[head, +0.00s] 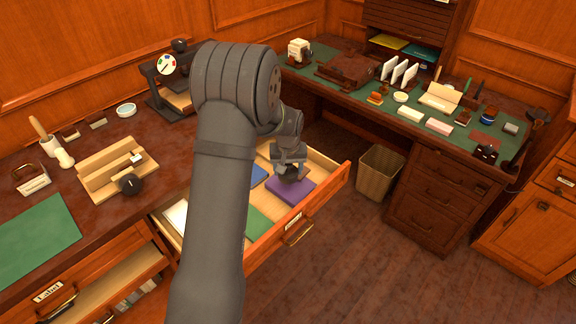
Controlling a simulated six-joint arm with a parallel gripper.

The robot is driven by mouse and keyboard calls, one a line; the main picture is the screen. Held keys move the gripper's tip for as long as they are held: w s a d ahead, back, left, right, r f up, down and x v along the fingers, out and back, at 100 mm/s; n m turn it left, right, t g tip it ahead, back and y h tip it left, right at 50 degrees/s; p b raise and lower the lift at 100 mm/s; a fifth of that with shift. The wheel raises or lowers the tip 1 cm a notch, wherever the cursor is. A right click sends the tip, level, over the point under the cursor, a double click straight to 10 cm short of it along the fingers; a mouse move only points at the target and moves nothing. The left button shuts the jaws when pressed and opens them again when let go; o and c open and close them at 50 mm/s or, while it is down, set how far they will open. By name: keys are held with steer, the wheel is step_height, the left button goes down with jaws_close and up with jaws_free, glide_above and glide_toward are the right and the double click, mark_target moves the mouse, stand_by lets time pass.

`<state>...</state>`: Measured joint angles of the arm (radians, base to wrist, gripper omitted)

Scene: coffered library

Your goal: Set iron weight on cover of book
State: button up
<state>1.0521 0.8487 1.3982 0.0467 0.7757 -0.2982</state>
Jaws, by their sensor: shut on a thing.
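My gripper (291,171) is over the open drawer (318,208), at the purple book (291,193) that lies flat in it. It is shut on a small dark thing, which I take to be the iron weight; it is mostly hidden by the gripper and hard to tell apart from it. The thing is at the book's upper part in the picture; I cannot tell whether it touches the cover. A green book (257,222) and a blue book (258,176) lie in the same drawer, partly hidden behind my arm.
The left desk (100,226) holds a wooden stand (107,172), a green mat (38,240) and a dark device with a dial (166,66). A wicker bin (379,174) stands right of the drawer. The right desk (437,164) carries many small items. The floor between is clear.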

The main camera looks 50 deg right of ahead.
steer(key=shift+f, duration=2.15)
steer(key=o, duration=1.7)
steer(key=shift+o, duration=0.3)
steer(key=shift+f, duration=0.1)
step_height(320, 180, up, 18)
steer(key=s+a, duration=0.1)
steer(key=shift+s+a+f, duration=0.25)
steer(key=shift+f, duration=0.1)
